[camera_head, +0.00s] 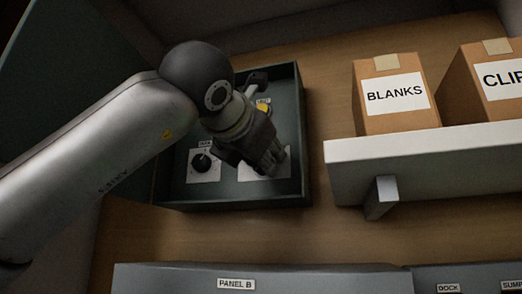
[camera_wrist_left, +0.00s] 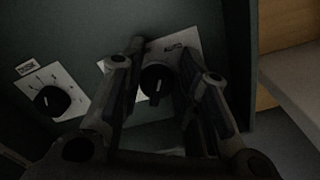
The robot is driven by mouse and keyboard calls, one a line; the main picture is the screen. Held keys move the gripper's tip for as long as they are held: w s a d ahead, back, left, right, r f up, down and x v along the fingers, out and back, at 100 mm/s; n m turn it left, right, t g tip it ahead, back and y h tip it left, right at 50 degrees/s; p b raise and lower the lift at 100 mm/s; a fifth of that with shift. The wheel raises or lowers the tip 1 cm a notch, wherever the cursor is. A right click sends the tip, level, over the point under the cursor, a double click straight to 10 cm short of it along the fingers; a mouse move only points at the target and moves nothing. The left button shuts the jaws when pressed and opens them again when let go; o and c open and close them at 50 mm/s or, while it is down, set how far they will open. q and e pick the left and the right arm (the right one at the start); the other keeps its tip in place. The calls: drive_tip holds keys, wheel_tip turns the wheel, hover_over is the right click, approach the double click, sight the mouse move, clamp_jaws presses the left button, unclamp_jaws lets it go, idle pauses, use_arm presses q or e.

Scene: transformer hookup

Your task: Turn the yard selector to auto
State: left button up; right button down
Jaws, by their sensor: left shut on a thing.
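A black selector knob (camera_wrist_left: 155,80) sits on a white plate (camera_wrist_left: 186,43) that carries the word AUTO at its upper right in the left wrist view. A pale mark shows on the knob's lower part, away from AUTO. My left gripper (camera_wrist_left: 160,68) is shut on this knob, one finger on each side. In the head view my left gripper (camera_head: 268,163) reaches down into the dark panel box (camera_head: 304,140) and hides the knob. The plate's name label is not readable. My right gripper is not in view.
A second black knob (camera_head: 201,163) on its own white plate stands to the left inside the box. The box walls rise around the gripper. A white shelf (camera_head: 430,160) with BLANKS (camera_head: 393,72) and CLIP (camera_head: 490,95) cartons is at the right. PANEL B (camera_head: 265,270) lies in front.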

use_arm(q)
drive_tip(key=shift+s+d+m, duration=0.1)
drive_tip(key=shift+d+m, duration=0.05)
drive_tip(key=shift+m, duration=1.05)
drive_tip(key=o, duration=0.9)
drive_tip(key=shift+o, duration=0.2)
drive_tip(key=v, duration=1.2)
